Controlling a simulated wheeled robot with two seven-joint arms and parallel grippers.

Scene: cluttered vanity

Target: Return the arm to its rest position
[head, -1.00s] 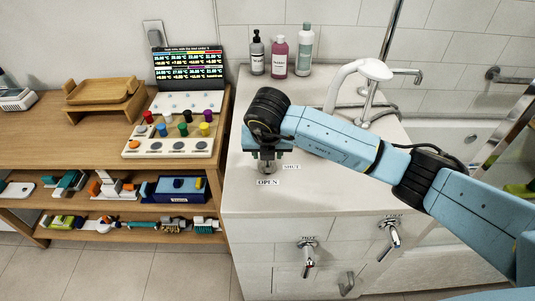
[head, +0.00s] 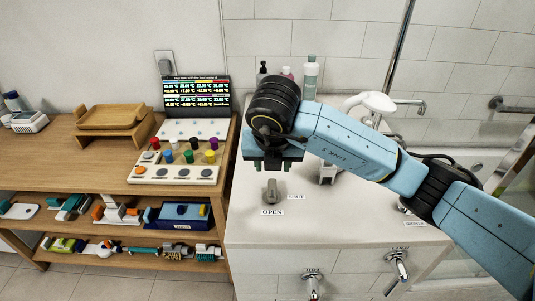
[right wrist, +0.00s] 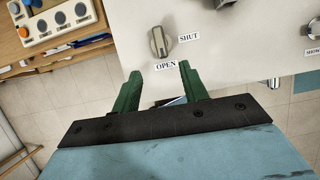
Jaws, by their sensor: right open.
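My right arm comes in from the right in the head view, its gripper (head: 272,163) raised above the white counter (head: 340,225). In the right wrist view the two green fingers of the right gripper (right wrist: 158,88) are apart with nothing between them. A grey knob (head: 271,191) stands on the counter beside labels reading OPEN (head: 272,211) and SHUT (head: 297,197). The knob (right wrist: 158,42) also shows beyond the fingertips in the right wrist view, apart from them. My left gripper is not in view.
Bottles (head: 310,76) stand at the back of the counter, partly behind my arm. A white shower fitting (head: 378,102) rises behind the forearm. Two handles (head: 397,264) stick out of the counter's front. A wooden shelf (head: 90,180) with a peg panel (head: 178,173) is at left.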

